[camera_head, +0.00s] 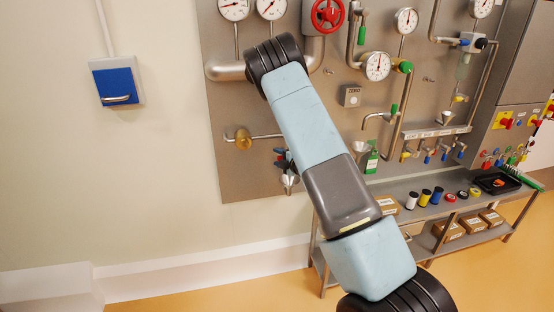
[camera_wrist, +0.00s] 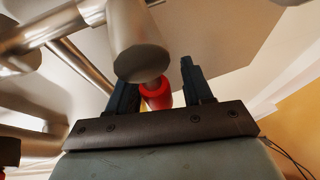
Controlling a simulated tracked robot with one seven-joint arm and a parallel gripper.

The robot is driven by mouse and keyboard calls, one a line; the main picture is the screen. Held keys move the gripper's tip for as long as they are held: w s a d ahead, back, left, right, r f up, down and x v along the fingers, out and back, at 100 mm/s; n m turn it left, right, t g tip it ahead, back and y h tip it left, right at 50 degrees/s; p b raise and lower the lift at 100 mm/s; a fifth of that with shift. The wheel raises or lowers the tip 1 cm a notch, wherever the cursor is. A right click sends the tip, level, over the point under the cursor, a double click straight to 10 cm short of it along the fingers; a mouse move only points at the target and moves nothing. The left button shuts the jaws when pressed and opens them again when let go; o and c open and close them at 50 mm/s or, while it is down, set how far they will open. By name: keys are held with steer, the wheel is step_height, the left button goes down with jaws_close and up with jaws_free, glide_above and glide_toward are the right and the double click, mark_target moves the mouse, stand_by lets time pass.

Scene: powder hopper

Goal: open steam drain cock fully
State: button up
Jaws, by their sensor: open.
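In the wrist view, a red handle or grip (camera_wrist: 157,94) shows between the two dark fingers of my gripper (camera_wrist: 156,74). It sits below the round end of a thick metal cylinder (camera_wrist: 139,50), which hides part of the left finger. The fingers stand apart, with gaps visible beside the red part; I cannot tell whether either touches it. I cannot tell for certain that this red part is the steam drain cock. Small blue and red parts (camera_head: 280,153) show at the arm's left edge, above a metal funnel (camera_head: 290,181).
Metal pipes (camera_wrist: 72,58) run close to the gripper at the left of the wrist view. In the head view, a panel carries gauges (camera_head: 377,66), a red handwheel (camera_head: 328,14) and a brass fitting (camera_head: 243,139). A shelf bench (camera_head: 430,196) stands lower right. The left wall is mostly clear.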

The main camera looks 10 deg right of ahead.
jaws_close()
stand_by(0.3)
